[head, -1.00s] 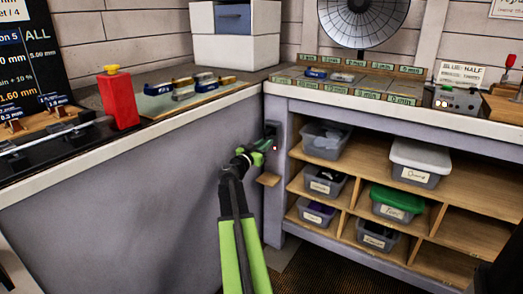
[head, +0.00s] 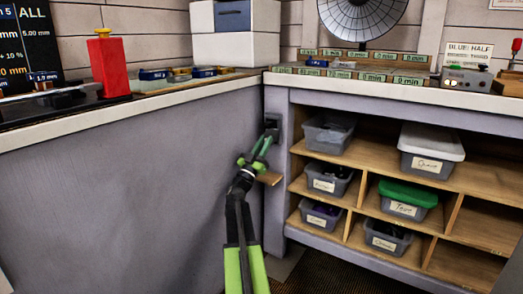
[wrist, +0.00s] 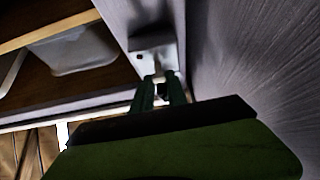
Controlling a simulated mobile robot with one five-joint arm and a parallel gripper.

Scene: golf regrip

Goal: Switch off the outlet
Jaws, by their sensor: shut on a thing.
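The outlet (head: 271,123) is a small dark box on the grey post at the inner corner of the benches. In the wrist view, its pale plate (wrist: 148,52) shows beyond my fingers, with a small dark spot on it. My gripper (head: 268,138) reaches up to the outlet's lower part. In the wrist view, my gripper (wrist: 159,80) has its green fingers close together on a small pale part (wrist: 160,75) at the plate's lower edge. The fingers hide much of this part, and I cannot make out its shape or setting.
A small wooden ledge (head: 270,178) juts out just below my gripper. The grey bench panel (head: 120,190) is close on the left. Shelves with labelled bins, including a grey bin (head: 327,133), stand on the right.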

